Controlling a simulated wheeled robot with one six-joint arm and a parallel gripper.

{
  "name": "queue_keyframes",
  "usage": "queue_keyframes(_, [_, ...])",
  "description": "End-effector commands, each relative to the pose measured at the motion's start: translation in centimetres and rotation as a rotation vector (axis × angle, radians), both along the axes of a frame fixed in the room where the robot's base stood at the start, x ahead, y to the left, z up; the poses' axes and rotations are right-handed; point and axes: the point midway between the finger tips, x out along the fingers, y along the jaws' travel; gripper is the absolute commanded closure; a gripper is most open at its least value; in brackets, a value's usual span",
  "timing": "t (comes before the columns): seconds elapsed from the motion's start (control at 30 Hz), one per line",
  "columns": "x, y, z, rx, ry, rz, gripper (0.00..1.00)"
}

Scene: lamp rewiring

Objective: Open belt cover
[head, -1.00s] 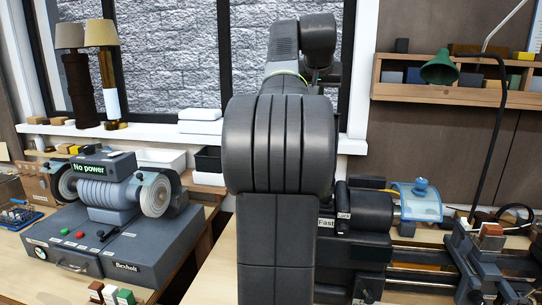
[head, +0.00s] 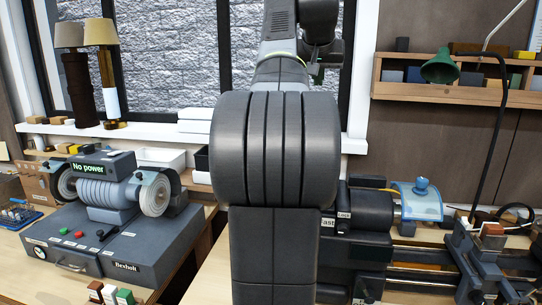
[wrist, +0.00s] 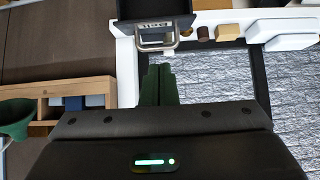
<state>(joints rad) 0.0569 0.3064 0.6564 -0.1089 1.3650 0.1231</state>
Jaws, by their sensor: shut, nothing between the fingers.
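In the wrist view the belt cover (wrist: 152,10) is a dark box at the top edge, with an upside-down label that seems to read "Belt". A metal loop handle (wrist: 157,44) sticks out from it toward my gripper (wrist: 160,72). My green fingers are shut and empty. Their tips lie just below the handle in the picture, seemingly apart from it; the exact depth gap is unclear. In the head view my own arm hides the belt cover, and only a bit of green shows at my gripper, beside the window.
The lathe (head: 365,212) stands at right with a blue clear guard (head: 420,203). A green lamp (head: 440,68) and a wooden shelf (head: 445,92) are behind it. A grinder (head: 110,190) marked "No power" stands at left. Small items sit on the window sill (wrist: 210,22).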

Motion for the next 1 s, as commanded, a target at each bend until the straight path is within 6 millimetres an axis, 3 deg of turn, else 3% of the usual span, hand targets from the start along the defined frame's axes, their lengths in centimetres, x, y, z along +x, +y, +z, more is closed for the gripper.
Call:
queue_keyframes(0.37, [5.5, -1.2, -5.2, 0.000, 0.002, -0.001, 1.00])
queue_keyframes(0.6, [7.7, -1.6, -5.2, 0.002, 0.014, -0.001, 1.00])
queue_keyframes(1.0, [8.0, -1.7, -5.4, 0.004, 0.021, -0.001, 1.00])
